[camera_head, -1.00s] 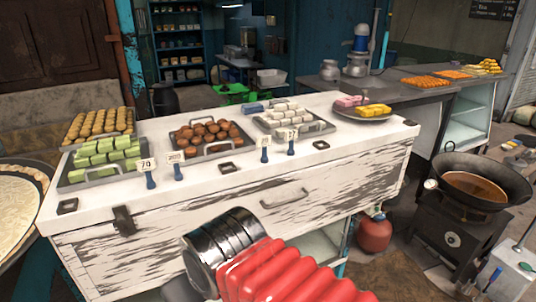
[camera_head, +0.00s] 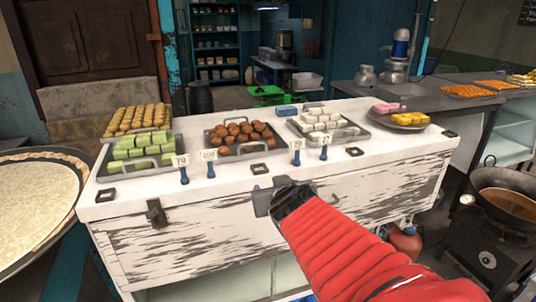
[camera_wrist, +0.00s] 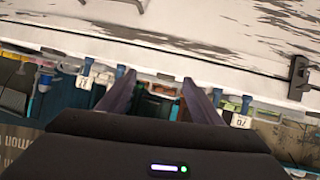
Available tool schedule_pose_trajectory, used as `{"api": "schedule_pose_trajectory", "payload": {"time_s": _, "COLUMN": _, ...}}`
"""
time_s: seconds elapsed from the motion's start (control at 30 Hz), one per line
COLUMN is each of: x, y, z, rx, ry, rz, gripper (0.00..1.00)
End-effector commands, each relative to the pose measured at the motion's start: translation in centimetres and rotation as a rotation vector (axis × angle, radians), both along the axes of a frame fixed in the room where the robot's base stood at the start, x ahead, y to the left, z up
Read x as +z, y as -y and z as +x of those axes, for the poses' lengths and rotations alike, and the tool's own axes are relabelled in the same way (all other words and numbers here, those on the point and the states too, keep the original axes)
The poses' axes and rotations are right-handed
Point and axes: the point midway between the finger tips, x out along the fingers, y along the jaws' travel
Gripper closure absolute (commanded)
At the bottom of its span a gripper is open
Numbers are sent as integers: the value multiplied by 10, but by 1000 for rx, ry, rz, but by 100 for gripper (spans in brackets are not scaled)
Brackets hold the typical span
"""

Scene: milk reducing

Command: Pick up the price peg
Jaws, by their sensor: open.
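Several price pegs with blue handles and white cards stand along the front of the counter top. In the head view, one price peg (camera_head: 184,173) and another (camera_head: 210,167) are in front of the left trays; a third (camera_head: 297,153) and a fourth (camera_head: 324,147) are farther right. My gripper (camera_head: 262,200) is at the counter's front, below and between these two pairs. In the wrist view, my gripper (camera_wrist: 158,76) is open, with nothing visibly held. White cards show left (camera_wrist: 86,67) and right (camera_wrist: 240,120) of the fingers; they look upside down.
The white counter (camera_head: 225,193) carries trays of green sweets (camera_head: 145,147), brown balls (camera_head: 240,136) and white pieces (camera_head: 326,122). A dark latch (camera_head: 155,212) juts from its front. A wok (camera_head: 505,190) stands at right, a large round pan (camera_head: 35,205) at left.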

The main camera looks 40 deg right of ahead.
Motion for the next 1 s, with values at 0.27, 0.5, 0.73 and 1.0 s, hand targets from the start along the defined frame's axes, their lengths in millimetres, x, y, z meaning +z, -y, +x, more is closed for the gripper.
{"api": "schedule_pose_trajectory", "payload": {"time_s": 0.27, "x": 12, "y": 61, "z": 13, "rx": 27, "ry": 184, "rz": -32, "gripper": 41}}
{"api": "schedule_pose_trajectory", "payload": {"time_s": 0.5, "x": 26, "y": 96, "z": -10, "rx": 67, "ry": 344, "rz": -59, "gripper": 41}}
{"api": "schedule_pose_trajectory", "payload": {"time_s": 0.73, "x": 36, "y": 110, "z": -32, "rx": 105, "ry": 447, "rz": -68, "gripper": 41}}
{"api": "schedule_pose_trajectory", "payload": {"time_s": 1.0, "x": 38, "y": 109, "z": -34, "rx": 120, "ry": 464, "rz": -69, "gripper": 41}}
